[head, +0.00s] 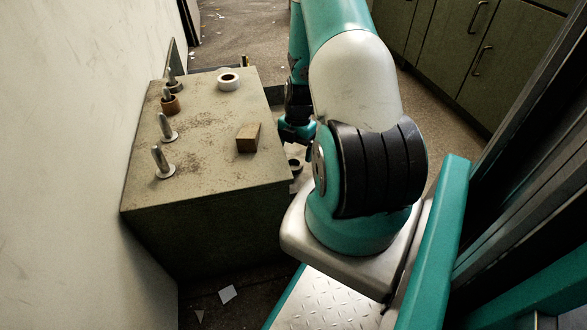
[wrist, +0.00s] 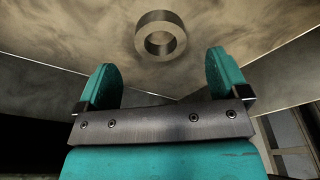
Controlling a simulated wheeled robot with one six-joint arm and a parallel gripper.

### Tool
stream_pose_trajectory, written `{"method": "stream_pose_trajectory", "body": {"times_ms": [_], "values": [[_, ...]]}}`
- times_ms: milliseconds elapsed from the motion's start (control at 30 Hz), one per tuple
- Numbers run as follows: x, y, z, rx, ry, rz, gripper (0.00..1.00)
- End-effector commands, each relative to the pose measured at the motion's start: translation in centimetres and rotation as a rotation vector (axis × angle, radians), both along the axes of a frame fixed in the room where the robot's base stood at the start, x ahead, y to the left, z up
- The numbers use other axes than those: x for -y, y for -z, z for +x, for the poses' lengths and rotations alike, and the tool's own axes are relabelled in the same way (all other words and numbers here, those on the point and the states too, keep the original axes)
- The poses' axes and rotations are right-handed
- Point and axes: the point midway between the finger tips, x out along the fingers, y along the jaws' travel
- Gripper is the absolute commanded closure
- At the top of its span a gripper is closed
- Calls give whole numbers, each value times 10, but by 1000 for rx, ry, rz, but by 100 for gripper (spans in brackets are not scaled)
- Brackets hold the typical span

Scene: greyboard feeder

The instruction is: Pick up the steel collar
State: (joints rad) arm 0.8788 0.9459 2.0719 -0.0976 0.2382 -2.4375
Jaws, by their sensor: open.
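The steel collar (wrist: 160,35) is a grey ring lying flat on a worn, pale surface at the top centre of the wrist view. It lies ahead of my gripper (wrist: 162,78), between the lines of the two teal fingers and apart from them. The fingers are spread with nothing between them. In the head view my gripper (head: 297,131) is low beside the right side of the cabinet, partly hidden by my arm. A dark ring, seemingly the same collar (head: 295,165), shows just below it, partly covered by my arm.
The green cabinet (head: 205,115) carries several upright steel pegs (head: 161,162), one with a brown collar (head: 171,104). A white ring (head: 229,81) and a wooden block (head: 248,138) also lie on its top.

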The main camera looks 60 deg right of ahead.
Motion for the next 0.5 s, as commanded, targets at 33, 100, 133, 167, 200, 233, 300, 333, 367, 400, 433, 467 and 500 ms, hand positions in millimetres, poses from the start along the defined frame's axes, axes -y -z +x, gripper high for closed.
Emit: {"method": "stream_pose_trajectory", "body": {"times_ms": [33, 100, 133, 167, 200, 233, 300, 333, 367, 400, 433, 467, 500], "values": [[-1, 10, 0, -1, 0, 1, 7], [-2, 20, 0, -1, 0, 2, 7], [-3, 25, 0, -1, 0, 1, 7], [-3, 29, 0, -1, 0, 1, 7], [-4, 35, -1, -1, 0, 1, 7], [-5, 40, -1, -1, -1, 1, 7], [-6, 47, -1, -1, -1, 1, 7], [-6, 48, -1, -1, 0, 1, 7], [-6, 48, -1, -1, 0, 1, 7], [-6, 48, 0, 0, 0, 1, 7], [-6, 47, 0, 0, 0, 1, 7], [-6, 46, 0, 0, 0, 1, 7], [-6, 46, -1, 0, 0, 1, 7]]}}
